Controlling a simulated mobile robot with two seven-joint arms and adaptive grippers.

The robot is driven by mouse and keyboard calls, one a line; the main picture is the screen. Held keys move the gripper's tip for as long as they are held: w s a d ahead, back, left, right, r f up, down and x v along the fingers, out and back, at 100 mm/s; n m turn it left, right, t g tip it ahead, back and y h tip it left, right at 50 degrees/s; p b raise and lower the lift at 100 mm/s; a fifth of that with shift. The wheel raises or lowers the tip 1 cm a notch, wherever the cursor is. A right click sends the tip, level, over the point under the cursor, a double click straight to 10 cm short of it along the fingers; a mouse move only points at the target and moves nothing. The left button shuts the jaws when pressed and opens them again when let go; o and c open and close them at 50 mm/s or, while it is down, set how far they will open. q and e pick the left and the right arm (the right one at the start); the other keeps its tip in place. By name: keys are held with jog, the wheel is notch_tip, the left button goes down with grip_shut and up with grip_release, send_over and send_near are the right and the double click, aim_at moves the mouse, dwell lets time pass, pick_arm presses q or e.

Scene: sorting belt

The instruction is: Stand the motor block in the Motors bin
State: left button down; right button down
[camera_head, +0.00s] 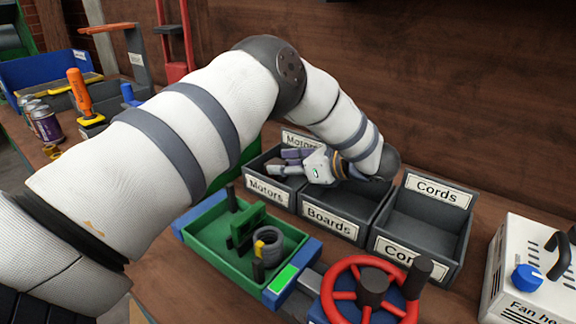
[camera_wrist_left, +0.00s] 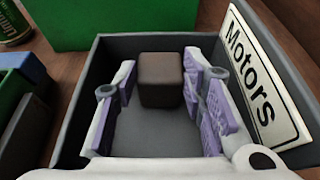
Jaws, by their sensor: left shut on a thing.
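The Motors bin (camera_head: 268,192) is the leftmost of the dark grey bins in the head view. My left gripper (camera_head: 283,163) reaches over it from the right. In the left wrist view the purple-padded fingers (camera_wrist_left: 163,100) are inside the bin walls (camera_wrist_left: 85,95), on either side of a dark brown block, the motor block (camera_wrist_left: 160,78). The gripper is shut on this block, which looks upright near the far wall. Whether its base touches the bin floor I cannot tell. In the head view the block is not clearly seen. My right gripper is out of view.
The Boards bin (camera_head: 331,222) and Cords bin (camera_head: 416,250) stand to the right, looking empty where visible. A green tray (camera_head: 205,237) with parts and a red handwheel (camera_head: 338,292) are in front. A white fan heater (camera_head: 522,262) stands far right.

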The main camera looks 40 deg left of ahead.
pick_arm(q)
jog(key=shift+r, duration=0.1)
jog(key=c, duration=1)
grip_release()
jog(key=shift+d+r, duration=0.1)
jog(key=shift+d, duration=0.05)
jog(key=v, duration=1.1)
jog(key=shift+d, duration=0.3)
jog(key=shift+r, duration=0.1)
